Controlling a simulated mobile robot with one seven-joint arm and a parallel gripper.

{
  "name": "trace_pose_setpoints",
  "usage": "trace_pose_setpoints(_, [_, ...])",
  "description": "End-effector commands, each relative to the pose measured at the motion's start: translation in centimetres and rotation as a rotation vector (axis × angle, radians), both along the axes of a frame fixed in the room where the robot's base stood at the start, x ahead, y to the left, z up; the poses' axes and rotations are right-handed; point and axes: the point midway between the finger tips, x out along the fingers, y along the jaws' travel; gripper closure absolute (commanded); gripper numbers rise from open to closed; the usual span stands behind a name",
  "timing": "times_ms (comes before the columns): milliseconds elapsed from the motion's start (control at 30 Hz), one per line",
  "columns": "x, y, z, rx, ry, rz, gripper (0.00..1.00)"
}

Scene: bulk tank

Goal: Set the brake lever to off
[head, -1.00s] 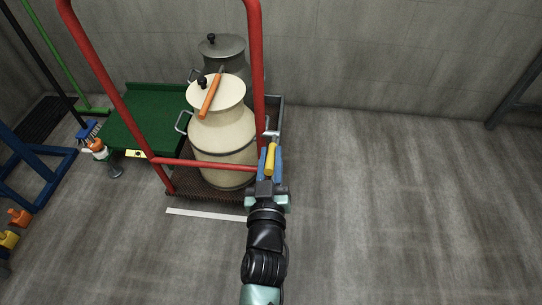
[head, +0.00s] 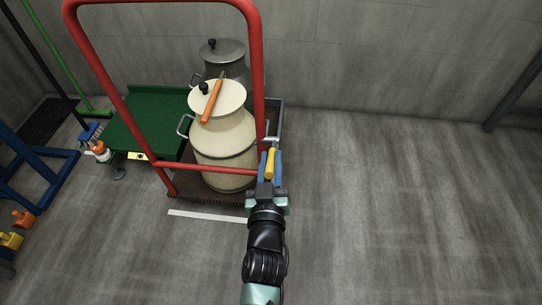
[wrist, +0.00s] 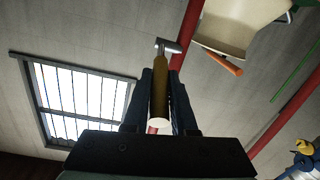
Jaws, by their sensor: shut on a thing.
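The brake lever has a yellow grip (head: 270,163) with a grey metal end on the right post of the red cart frame (head: 258,80). In the wrist view the lever's yellow-brown grip (wrist: 160,95) runs between my fingers, and its metal pivot (wrist: 168,46) meets the red post. My gripper (head: 270,165) is shut on the lever's grip, with one blue finger on each side. In the wrist view my gripper (wrist: 161,100) points along the grip. No on or off marking is readable.
A cream milk can (head: 224,140) with an orange-handled tool (head: 212,101) on its lid stands on the cart. A grey can (head: 224,58) is behind it. A green platform (head: 150,115) is at left. The floor at right is clear.

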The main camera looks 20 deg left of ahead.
Motion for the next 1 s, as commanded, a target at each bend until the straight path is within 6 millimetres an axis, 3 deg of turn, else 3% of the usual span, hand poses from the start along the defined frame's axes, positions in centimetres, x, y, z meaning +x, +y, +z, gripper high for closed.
trace_pose_setpoints(33, [0.0,0.0,1.0,-0.004,0.016,0.0,1.0])
trace_pose_setpoints(200, [0.2,0.0,1.9,-0.023,0.077,-0.001,1.0])
trace_pose_setpoints(1000, [1.8,0.5,4.6,-0.124,0.429,0.0,1.0])
